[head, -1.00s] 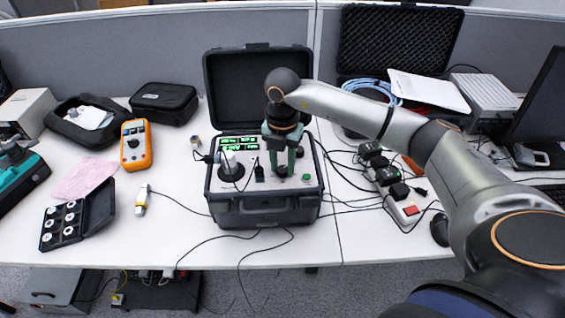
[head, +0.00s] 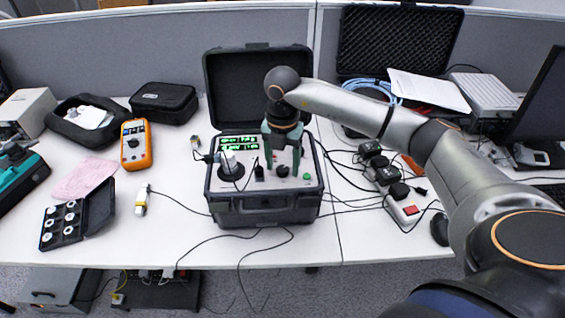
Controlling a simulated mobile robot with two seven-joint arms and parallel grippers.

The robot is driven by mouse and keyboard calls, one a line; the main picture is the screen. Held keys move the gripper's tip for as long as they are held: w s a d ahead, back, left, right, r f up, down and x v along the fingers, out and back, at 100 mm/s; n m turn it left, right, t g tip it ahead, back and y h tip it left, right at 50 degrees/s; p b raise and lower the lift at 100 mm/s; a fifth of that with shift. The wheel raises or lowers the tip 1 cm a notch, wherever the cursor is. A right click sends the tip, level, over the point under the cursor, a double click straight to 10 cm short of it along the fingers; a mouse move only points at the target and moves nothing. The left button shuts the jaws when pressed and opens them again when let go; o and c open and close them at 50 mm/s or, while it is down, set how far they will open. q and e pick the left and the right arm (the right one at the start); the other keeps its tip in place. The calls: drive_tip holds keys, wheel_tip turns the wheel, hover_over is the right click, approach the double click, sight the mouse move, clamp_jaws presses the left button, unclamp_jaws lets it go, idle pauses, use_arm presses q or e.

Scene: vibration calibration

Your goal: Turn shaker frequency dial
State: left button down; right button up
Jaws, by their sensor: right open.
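The shaker (head: 268,205) is a dark open case in the middle of the table, with a light panel, a lit green display (head: 240,142) and a green button (head: 306,176). A black dial (head: 282,171) sits on the panel's right half. My right gripper (head: 282,168) points down over the dial, its green fingers apart. The dial shows below and between the fingertips; I cannot tell whether they touch it. A grey cylinder on a round black base (head: 230,166) stands on the panel's left half. My left gripper is not in view.
The raised case lid (head: 235,85) stands behind the gripper. An orange multimeter (head: 136,145) and a black box of round pieces (head: 75,215) lie to the left. A power strip with black plugs (head: 400,208) and loose cables lie to the right.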

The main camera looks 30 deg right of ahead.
sight(283, 169)
wheel_tip(283, 169, up, 12)
drive_tip(key=shift+r+b, duration=0.15)
drive_tip(key=shift+b, duration=0.25)
idle(0.5)
